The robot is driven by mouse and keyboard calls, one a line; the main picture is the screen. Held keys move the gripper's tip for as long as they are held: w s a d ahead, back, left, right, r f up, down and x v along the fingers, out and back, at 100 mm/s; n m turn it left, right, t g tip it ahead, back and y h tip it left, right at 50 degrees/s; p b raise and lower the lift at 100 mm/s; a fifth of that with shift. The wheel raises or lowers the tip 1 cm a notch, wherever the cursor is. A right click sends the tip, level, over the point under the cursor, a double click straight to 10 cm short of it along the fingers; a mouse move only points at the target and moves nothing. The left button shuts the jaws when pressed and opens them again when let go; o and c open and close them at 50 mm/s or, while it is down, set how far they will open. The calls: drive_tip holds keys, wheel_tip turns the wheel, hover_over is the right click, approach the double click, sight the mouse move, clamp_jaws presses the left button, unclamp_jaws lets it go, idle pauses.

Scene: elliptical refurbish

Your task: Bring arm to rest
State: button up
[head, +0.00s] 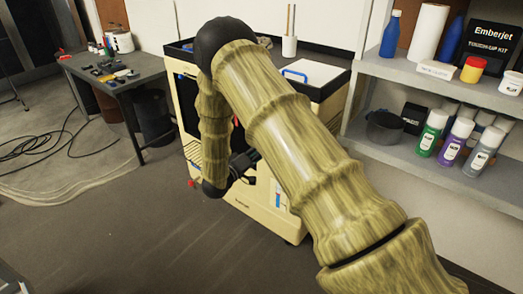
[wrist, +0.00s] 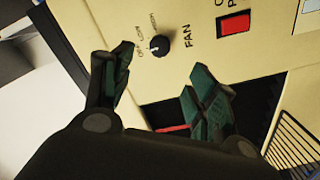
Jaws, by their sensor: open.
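My arm reaches across the head view from the lower right, bends at the upper left and hangs down. My gripper (head: 247,168) is in front of the cream machine cabinet (head: 255,205), partly hidden by the arm. In the wrist view the gripper (wrist: 158,95) is open, its two dark green fingers apart with nothing between them. Beyond the fingers is the cabinet's cream panel (wrist: 195,25). It carries a black FAN knob (wrist: 159,45), a red switch (wrist: 234,24) and a dark opening. I cannot tell how close the fingertips are to the panel.
A grey shelf unit (head: 430,75) on the right holds spray cans (head: 456,140), bottles and boxes. A dark work table (head: 125,75) with small items stands at the back left. Black cables (head: 45,145) lie on the floor at left. The floor in front of the cabinet is clear.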

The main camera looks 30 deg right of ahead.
idle(0.4)
drive_tip(key=s+a+f+n+y, duration=0.1)
drive_tip(key=s+a+f+y, duration=0.2)
drive_tip(key=s+f, duration=0.3)
drive_tip(key=s+a+f+n+t+y+p, duration=0.1)
drive_tip(key=s+a+f+y, duration=0.1)
drive_tip(key=s+f+y, duration=0.45)
drive_tip(key=s+a+f+n+y, duration=0.1)
drive_tip(key=s+a+f, duration=0.25)
drive_tip(key=f, duration=0.55)
drive_tip(key=s+a+f+g+y, duration=0.1)
drive_tip(key=s+a+g+y, duration=0.1)
drive_tip(key=s, duration=0.8)
drive_tip(key=s+a+f+m+g+y, duration=0.1)
drive_tip(key=s+a+f+g+y, duration=0.1)
drive_tip(key=s, duration=0.9)
drive_tip(key=s+a+f+g+y, duration=0.1)
drive_tip(key=s+a, duration=0.4)
drive_tip(key=s, duration=0.6)
drive_tip(key=g+y, duration=0.1)
drive_tip(key=g, duration=0.1)
drive_tip(key=shift+s+f+g+p, duration=0.15)
drive_tip(key=shift+f+g+p, duration=0.05)
drive_tip(key=shift+g+p, duration=0.2)
drive_tip(key=shift+m, duration=0.3)
